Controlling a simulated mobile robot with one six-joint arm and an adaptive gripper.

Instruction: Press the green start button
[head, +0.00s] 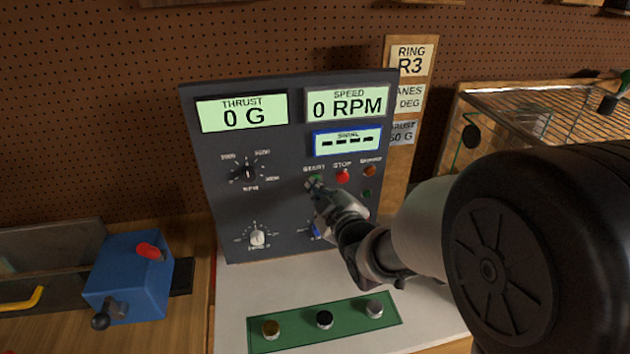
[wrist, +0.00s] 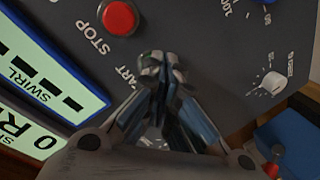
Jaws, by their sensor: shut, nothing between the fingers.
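The dark control panel (head: 200,160) stands upright and carries a START label (head: 314,168). Only a sliver of the green start button (head: 317,179) shows under that label, behind my fingertips. My gripper (head: 314,184) is shut and empty, with its tips at the button. Whether they touch or press it, I cannot tell. In the wrist view my fingertips (wrist: 160,62) cover the button's place, and part of the START lettering (wrist: 128,78) shows beside them. The speed display (head: 347,104) reads 0 RPM and the thrust display (head: 242,113) reads 0 G.
The red stop button (head: 343,177) is just right of my fingertips; it also shows in the wrist view (wrist: 119,17). An orange button (head: 370,171) sits further right. Knobs are on the panel's left. A green strip (head: 350,317) with three knobs lies in front.

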